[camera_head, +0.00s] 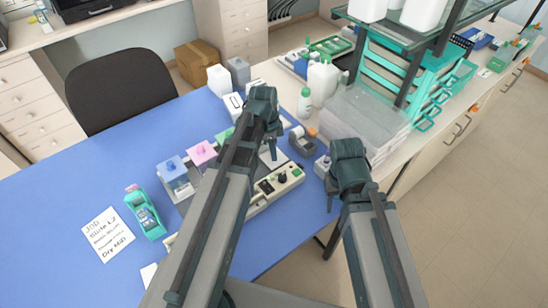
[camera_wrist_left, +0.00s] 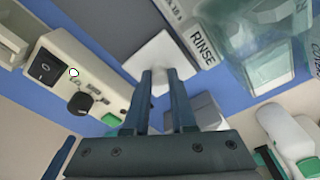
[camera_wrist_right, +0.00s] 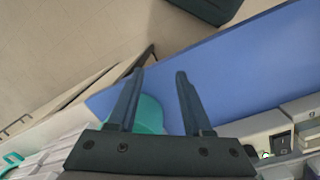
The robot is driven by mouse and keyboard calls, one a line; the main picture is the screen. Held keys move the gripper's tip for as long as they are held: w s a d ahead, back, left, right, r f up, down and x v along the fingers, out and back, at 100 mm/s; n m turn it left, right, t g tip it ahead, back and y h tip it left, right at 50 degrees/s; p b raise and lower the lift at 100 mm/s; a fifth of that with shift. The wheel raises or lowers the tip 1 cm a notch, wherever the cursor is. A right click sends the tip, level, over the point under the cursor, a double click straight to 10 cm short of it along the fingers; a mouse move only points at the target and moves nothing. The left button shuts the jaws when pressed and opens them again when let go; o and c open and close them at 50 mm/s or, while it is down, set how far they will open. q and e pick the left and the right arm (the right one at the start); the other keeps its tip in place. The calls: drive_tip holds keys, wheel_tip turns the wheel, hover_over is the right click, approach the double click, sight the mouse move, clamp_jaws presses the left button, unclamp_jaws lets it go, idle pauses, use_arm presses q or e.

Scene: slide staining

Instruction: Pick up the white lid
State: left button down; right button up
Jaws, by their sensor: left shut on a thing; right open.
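The white lid (camera_wrist_left: 150,62) is a square plate with a knob, seen in the left wrist view. My left gripper (camera_wrist_left: 160,80) is shut on its knob. In the head view the fingers of my left gripper (camera_head: 271,150) point down beside the grey device, and my arm hides much of the lid. I cannot tell whether the lid touches what lies under it. My right gripper (camera_head: 331,194) is open and empty near the table's right edge; its fingers (camera_wrist_right: 160,76) also show apart in the right wrist view.
Jars with a blue lid (camera_head: 172,166), pink lid (camera_head: 203,152) and green lid stand left of my left arm. A device with a knob (camera_head: 281,179) lies between my arms. A teal holder (camera_head: 146,214) and note (camera_head: 107,235) lie at left. Clear boxes (camera_head: 362,118) stand at right.

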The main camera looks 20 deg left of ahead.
use_arm(q)
wheel_tip(320, 180, up, 10)
drive_tip(key=p, duration=1)
use_arm(e)
wheel_tip(320, 180, up, 10)
use_arm(q)
drive_tip(key=shift+w+r, duration=0.1)
drive_tip(key=shift+r, duration=0.05)
use_arm(e)
drive_tip(key=shift+w+a+r, duration=0.1)
